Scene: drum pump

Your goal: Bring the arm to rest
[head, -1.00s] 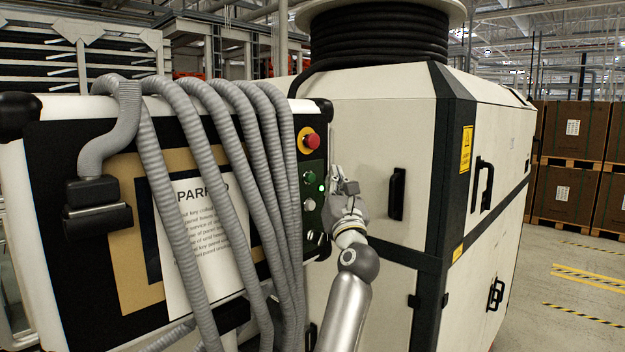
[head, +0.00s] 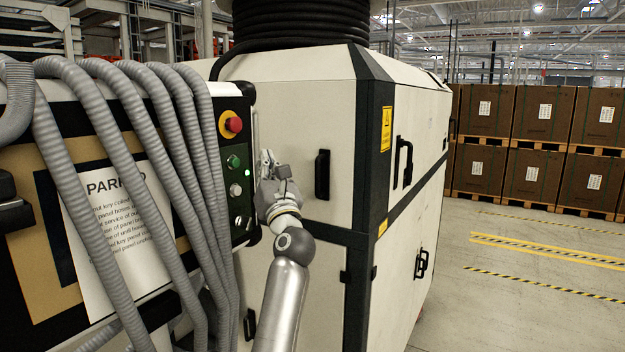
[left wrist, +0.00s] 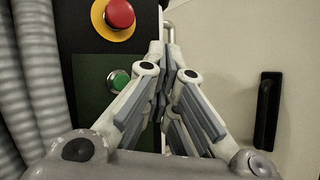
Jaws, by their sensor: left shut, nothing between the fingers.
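My left gripper (head: 267,160) is raised beside the right edge of the control panel (head: 228,180), in front of the beige cabinet. In the left wrist view my left gripper (left wrist: 167,50) has its fingers together with nothing between them. The panel carries a red emergency button on a yellow ring (head: 232,124), a green button (head: 233,161) and a pale button (head: 236,190) below it. The red button (left wrist: 119,13) and green button (left wrist: 118,81) also show left of the fingers in the left wrist view. My right gripper is not in view.
Grey corrugated hoses (head: 110,130) hang over the panel and a paper notice (head: 120,220). The beige cabinet (head: 310,100) has black handles (head: 322,175) and a black hose coil (head: 300,25) on top. Brown boxes (head: 540,112) stand at the right behind open floor (head: 520,290).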

